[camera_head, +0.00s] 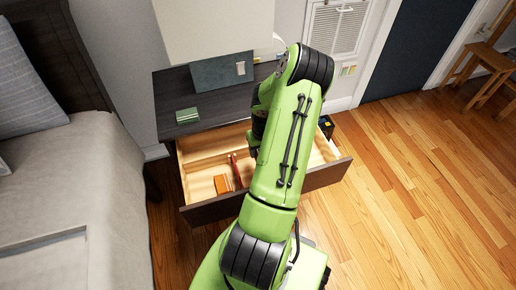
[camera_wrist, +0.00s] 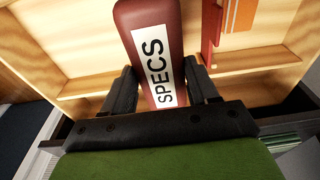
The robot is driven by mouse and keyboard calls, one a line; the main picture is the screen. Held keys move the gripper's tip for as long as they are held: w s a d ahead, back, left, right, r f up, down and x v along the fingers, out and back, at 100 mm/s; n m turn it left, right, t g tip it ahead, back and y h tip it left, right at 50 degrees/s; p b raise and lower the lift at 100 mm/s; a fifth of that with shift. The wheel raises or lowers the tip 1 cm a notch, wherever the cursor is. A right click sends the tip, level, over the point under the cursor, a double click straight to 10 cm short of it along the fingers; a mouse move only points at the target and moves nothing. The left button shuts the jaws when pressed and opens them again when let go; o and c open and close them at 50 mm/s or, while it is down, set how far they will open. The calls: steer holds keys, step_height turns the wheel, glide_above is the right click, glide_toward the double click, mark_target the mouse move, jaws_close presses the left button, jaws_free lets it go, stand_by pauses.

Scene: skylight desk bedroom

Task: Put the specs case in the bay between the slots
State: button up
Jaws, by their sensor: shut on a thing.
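The specs case is a dark red, rounded case with a white SPECS label (camera_wrist: 151,58) in the wrist view. My gripper (camera_wrist: 163,88) is shut on it, with one black finger on each side. The case is over the open wooden drawer (camera_wrist: 90,85), and I cannot tell whether it touches the drawer floor. In the head view the drawer (camera_head: 198,204) has pale wooden dividers, and my arm covers its middle and the gripper. Light wooden strips mark compartments on both sides of the case in the wrist view; which is the bay is unclear.
A red item (camera_head: 236,172) and an orange block (camera_head: 222,185) lie in the drawer's left half. The dark desk top (camera_head: 172,87) above holds a green book (camera_head: 187,116) and a dark grey case (camera_head: 221,72).

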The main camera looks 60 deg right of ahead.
steer(key=shift+a+f+b, duration=0.1)
steer(key=shift+f+b, duration=2.6)
steer(key=shift+f, duration=0.5)
steer(key=shift+f+b, duration=1)
steer(key=shift+f, duration=0.2)
steer(key=shift+f+b, duration=0.4)
steer(key=shift+f, duration=1.35)
steer(key=o, duration=1.2)
steer(key=c, duration=0.3)
steer(key=shift+c, duration=0.2)
